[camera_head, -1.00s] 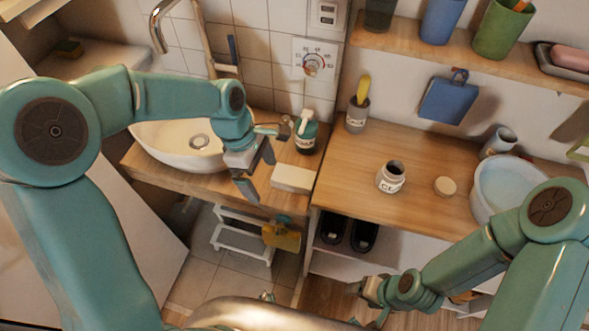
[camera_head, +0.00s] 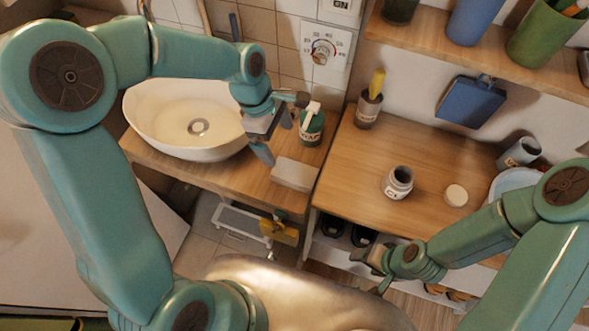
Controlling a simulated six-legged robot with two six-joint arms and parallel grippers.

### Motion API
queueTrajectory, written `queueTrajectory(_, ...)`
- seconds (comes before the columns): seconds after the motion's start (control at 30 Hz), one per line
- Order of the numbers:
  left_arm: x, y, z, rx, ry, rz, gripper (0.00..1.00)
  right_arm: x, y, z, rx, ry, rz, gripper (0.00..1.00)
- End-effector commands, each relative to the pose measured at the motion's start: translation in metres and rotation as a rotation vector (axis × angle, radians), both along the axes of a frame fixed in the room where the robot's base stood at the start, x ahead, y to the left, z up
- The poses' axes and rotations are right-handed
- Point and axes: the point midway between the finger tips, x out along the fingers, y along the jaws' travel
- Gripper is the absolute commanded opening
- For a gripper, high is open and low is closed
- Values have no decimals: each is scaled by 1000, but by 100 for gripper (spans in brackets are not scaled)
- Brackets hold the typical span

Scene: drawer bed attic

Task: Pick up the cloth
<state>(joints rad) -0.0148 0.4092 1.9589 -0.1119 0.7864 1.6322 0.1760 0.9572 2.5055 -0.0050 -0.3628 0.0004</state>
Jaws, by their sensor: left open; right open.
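A yellow cloth-like piece (camera_head: 280,229) hangs at the right end of a white rack under the washbasin counter. It is small in view, and I cannot tell for sure that it is the cloth. A pale folded-looking block (camera_head: 293,173) lies on the counter's front right part; its material is unclear. My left gripper (camera_head: 276,137) is open and empty, above the counter between the basin and the green pump bottle, near the pale block. My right gripper (camera_head: 366,271) is open and empty, low in front of the right counter's shelf, apart from both.
A white basin (camera_head: 190,118) and a green pump bottle (camera_head: 312,126) stand on the left counter. A labelled jar (camera_head: 397,183), a round lid (camera_head: 456,195) and a grey cup (camera_head: 367,108) stand on the right counter (camera_head: 350,170). Dark shoes (camera_head: 333,226) sit below it.

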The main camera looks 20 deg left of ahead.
Motion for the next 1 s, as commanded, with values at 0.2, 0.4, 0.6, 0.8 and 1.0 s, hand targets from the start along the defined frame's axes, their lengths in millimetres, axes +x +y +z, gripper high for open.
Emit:
queueTrajectory(0.2,-4,-14,-52,0,7,-2,100,0,0,1,0,-1,0,66)
queueTrajectory(0.4,-2,-21,-76,0,2,-1,100,0,0,1,0,0,0,66)
queueTrajectory(0.6,-2,-27,-95,-1,6,-1,100,0,0,7,0,-1,0,66)
queueTrajectory(0.8,0,-35,-123,0,3,0,100,0,0,11,0,-1,0,66)
queueTrajectory(1.0,1,-36,-129,0,1,0,100,0,0,11,0,-1,0,66)
